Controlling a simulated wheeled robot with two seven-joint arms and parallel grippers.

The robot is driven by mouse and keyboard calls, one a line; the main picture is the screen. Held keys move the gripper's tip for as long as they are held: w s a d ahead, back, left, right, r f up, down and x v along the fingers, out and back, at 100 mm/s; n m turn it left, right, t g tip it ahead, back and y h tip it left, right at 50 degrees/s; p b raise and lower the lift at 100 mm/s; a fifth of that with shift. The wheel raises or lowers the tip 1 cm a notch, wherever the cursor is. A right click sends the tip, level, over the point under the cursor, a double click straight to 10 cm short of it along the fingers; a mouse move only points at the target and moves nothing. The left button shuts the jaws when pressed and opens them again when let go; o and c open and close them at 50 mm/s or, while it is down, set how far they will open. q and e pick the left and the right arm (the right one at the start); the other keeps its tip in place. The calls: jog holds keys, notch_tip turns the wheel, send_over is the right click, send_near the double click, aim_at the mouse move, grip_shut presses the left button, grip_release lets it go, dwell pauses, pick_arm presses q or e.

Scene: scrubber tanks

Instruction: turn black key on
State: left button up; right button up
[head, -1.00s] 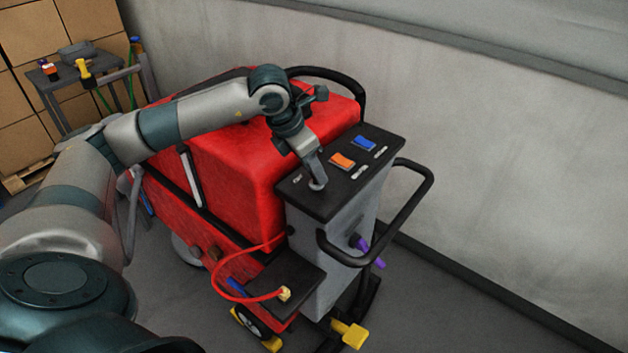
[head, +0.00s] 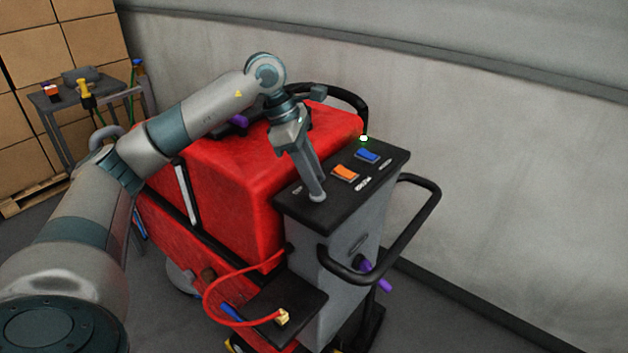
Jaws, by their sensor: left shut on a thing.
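My left gripper (head: 317,196) reaches down to the near left part of the black control panel (head: 292,207) on top of the scrubber's grey console (head: 345,240). Its fingers are shut at the panel surface, on what I take to be the black key. The key itself is hidden by the fingers, so I cannot see its angle. My right gripper is not in view.
An orange switch (head: 346,172) and a blue switch (head: 367,155) sit on the panel beside the gripper. A black handlebar (head: 434,205) sticks out to the right, with a purple lever (head: 373,273) below. The red tank (head: 225,170) lies left.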

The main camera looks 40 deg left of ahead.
pick_arm(q)
jog(key=shift+r, duration=0.15)
jog(key=o, duration=1)
jog(key=shift+o, duration=0.2)
